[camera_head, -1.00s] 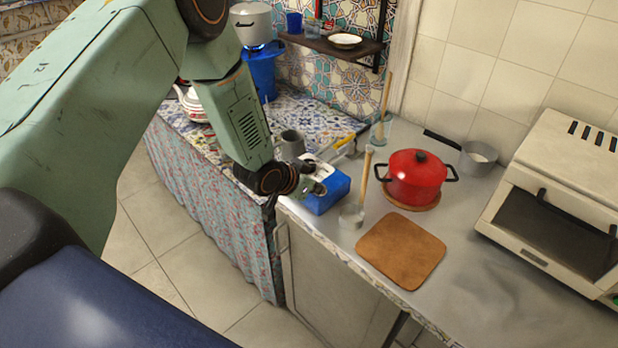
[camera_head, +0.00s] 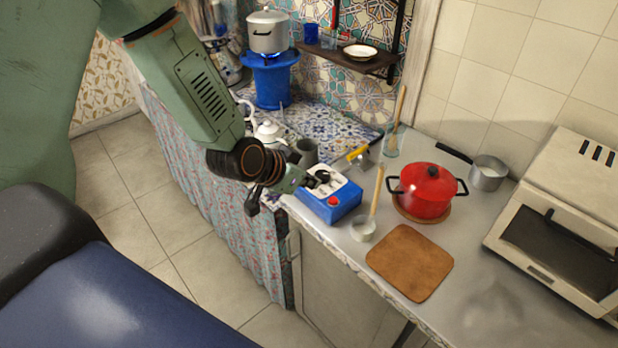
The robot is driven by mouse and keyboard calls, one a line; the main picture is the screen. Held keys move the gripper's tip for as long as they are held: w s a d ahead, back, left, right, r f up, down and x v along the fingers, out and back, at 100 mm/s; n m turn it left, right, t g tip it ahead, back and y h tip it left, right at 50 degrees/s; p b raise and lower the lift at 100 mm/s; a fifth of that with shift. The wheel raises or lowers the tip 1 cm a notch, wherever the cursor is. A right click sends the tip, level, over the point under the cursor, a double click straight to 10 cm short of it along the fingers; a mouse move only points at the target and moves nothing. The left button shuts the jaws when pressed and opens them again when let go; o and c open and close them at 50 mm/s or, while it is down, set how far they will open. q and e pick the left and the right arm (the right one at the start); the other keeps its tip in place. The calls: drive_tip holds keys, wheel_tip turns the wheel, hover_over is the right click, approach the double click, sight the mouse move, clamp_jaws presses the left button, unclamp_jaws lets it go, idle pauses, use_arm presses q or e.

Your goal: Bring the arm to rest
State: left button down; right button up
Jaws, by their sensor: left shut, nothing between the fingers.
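My left arm comes in from the upper left, bent down over the tiled counter. My left gripper (camera_head: 316,181) is shut and empty. In the picture it overlaps the top of a blue box (camera_head: 345,207) with a pale top and a red button; I cannot tell whether it touches the box. A white teapot (camera_head: 268,131) is partly hidden behind my wrist. A grey mug (camera_head: 306,151) stands just behind the gripper. My right gripper is not in view.
A metal pot (camera_head: 268,32) sits on a blue stand (camera_head: 275,80) at the back. The floor at left is clear.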

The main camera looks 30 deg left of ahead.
use_arm(q)
drive_tip(key=shift+s+r, duration=0.2)
drive_tip(key=shift+s, duration=0.1)
drive_tip(key=shift+w+f, duration=0.15)
drive_tip(key=shift+w, duration=0.15)
drive_tip(key=s+d+f+n+g+y+b, duration=0.1)
drive_tip(key=s+f+g+b, duration=0.3)
drive_tip(key=s+f+b, duration=0.5)
drive_tip(key=s+d+f+n+g+y+b, duration=0.1)
drive_tip(key=s+d+f+n+g+b, duration=0.2)
drive_tip(key=s+f+b, duration=0.7)
drive_tip(key=s+f+g, duration=0.1)
drive_tip(key=s+f, duration=1.3)
drive_tip(key=f, duration=0.2)
drive_tip(key=shift+f+g+y, duration=0.3)
drive_tip(key=shift+g, duration=0.1)
drive_tip(key=shift+s, duration=0.1)
